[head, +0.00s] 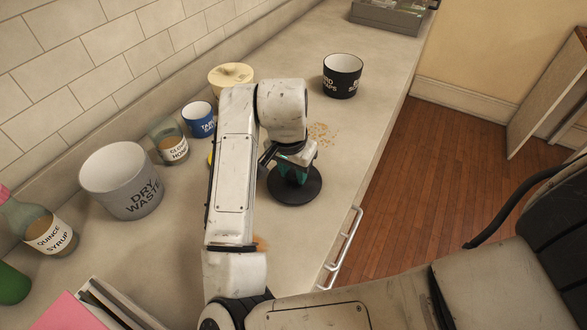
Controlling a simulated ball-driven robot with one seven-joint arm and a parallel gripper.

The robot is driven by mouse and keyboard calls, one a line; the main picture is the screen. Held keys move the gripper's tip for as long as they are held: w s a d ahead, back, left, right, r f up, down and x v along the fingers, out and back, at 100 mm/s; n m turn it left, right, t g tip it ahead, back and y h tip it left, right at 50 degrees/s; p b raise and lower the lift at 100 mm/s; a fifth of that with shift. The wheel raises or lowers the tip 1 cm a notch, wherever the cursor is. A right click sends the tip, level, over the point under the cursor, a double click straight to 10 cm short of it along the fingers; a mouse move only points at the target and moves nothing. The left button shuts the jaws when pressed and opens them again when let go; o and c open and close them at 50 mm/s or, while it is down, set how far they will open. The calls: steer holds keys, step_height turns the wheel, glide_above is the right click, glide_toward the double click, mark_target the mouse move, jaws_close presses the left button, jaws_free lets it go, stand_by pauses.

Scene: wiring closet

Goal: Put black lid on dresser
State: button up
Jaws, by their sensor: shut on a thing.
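The round black lid (296,193) is in the middle of the head view, lying about level at or just above the pale counter top. I cannot tell whether it touches the surface. My gripper (290,172) points down with its teal fingertips at the lid's middle, shut on it; the exact hold is partly hidden by my wrist. The long pale top (300,235) has a metal handle (343,250) on its right front side; it may be the dresser, and I see no other piece that clearly is one.
A dry waste tub (112,190), honey jar (170,148), blue cup (198,125) and cream container (230,74) stand left of my arm. A black labelled cup (343,80) stands beyond the lid, near crumbs (321,133). A grey tray (388,15) is at the far end.

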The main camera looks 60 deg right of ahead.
mark_target(290, 187)
steer(key=shift+f, duration=0.15)
steer(key=o, duration=1.1)
steer(key=shift+c, duration=0.2)
step_height(290, 187, up, 12)
steer(key=a+p, duration=0.1)
steer(key=shift+a, duration=0.4)
